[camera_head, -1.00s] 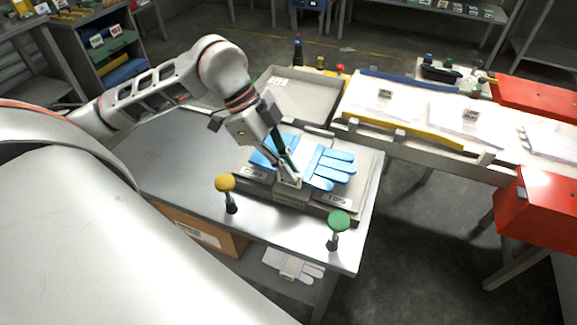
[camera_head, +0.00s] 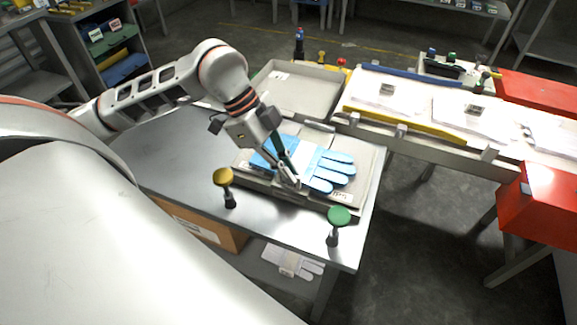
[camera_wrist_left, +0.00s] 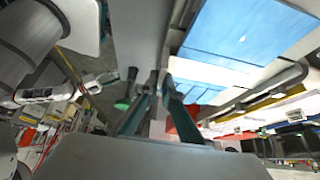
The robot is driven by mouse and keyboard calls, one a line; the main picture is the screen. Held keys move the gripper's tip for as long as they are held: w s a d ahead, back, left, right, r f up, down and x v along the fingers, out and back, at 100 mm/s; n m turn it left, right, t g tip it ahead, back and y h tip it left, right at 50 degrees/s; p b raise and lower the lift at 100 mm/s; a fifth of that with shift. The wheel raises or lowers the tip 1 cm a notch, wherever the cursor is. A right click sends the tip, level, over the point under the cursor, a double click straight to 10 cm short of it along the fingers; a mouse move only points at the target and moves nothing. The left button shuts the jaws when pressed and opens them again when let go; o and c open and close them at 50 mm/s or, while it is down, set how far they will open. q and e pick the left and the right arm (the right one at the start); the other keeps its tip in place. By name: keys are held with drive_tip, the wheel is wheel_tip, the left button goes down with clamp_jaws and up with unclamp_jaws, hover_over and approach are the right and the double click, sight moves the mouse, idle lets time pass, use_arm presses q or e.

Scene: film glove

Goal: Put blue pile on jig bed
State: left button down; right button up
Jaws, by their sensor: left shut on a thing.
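The blue pile (camera_head: 334,170), glove-shaped with its fingers pointing right, is over the labelled grey tray (camera_head: 370,165) on the metal table. It also shows large in the left wrist view (camera_wrist_left: 240,35). My left gripper (camera_head: 293,183) is shut on the near edge of the blue pile; its fingers are close together in the left wrist view (camera_wrist_left: 158,88). I cannot tell how far the pile is off the tray. A long pale bed (camera_head: 415,100) with white sheets between blue and yellow rails, perhaps the jig bed, lies to the right. My right gripper is not in view.
A yellow-topped post (camera_head: 223,177) and a green-topped post (camera_head: 339,216) stand on the table's near side. An empty grey tray (camera_head: 300,92) is behind. Red boxes (camera_head: 540,205) stand at right. The table's left part is clear.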

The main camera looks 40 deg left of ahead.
use_arm(q)
drive_tip(key=shift+f, duration=0.65)
drive_tip(key=c, duration=2.2)
unclamp_jaws()
drive_tip(key=shift+o, duration=0.2)
drive_tip(key=shift+a+r, duration=0.1)
drive_tip(key=shift+r, duration=0.05)
drive_tip(key=v, duration=1.1)
drive_tip(key=shift+a+r, duration=0.2)
drive_tip(key=shift+r, duration=0.1)
